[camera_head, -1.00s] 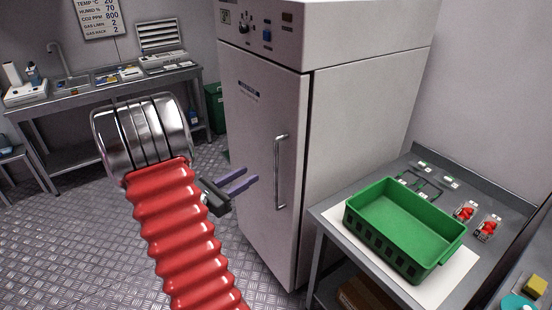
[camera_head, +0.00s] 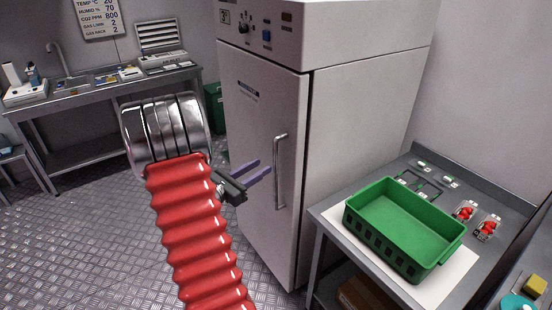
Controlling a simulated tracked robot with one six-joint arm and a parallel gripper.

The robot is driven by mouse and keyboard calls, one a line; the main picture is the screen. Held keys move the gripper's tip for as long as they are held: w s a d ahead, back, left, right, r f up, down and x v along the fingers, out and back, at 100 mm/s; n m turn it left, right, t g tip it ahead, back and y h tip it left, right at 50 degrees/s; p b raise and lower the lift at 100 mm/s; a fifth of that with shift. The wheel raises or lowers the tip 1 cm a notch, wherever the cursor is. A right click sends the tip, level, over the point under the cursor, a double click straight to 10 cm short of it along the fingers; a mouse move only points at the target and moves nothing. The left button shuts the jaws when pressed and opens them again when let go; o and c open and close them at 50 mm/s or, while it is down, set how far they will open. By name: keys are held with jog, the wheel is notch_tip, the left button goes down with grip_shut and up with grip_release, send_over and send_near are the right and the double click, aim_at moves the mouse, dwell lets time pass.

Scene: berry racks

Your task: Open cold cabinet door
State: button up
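The cold cabinet (camera_head: 370,95) is a tall pale grey unit in the middle of the head view. Its front door (camera_head: 250,150) is shut. A vertical metal bar handle (camera_head: 279,172) runs along the door's right side. My gripper (camera_head: 262,172) is at the end of my red-sleeved arm, just left of the handle. Its two purple fingers point right, toward the handle, and are apart with nothing between them. The fingertips look close to the bar; I cannot tell whether they touch it.
A steel table (camera_head: 328,212) stands right of the cabinet. It holds a green crate (camera_head: 440,262) and two small punnets of red berries (camera_head: 487,228). A lab bench (camera_head: 105,92) with a sink and instruments is at the back left. The floor (camera_head: 80,245) on the left is clear.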

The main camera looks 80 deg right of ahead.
aim_at(274, 159)
jog(key=x, duration=0.8)
jog(key=shift+s+d, duration=0.1)
jog(key=shift+d, duration=0.05)
jog(key=shift+c, duration=0.6)
grip_shut()
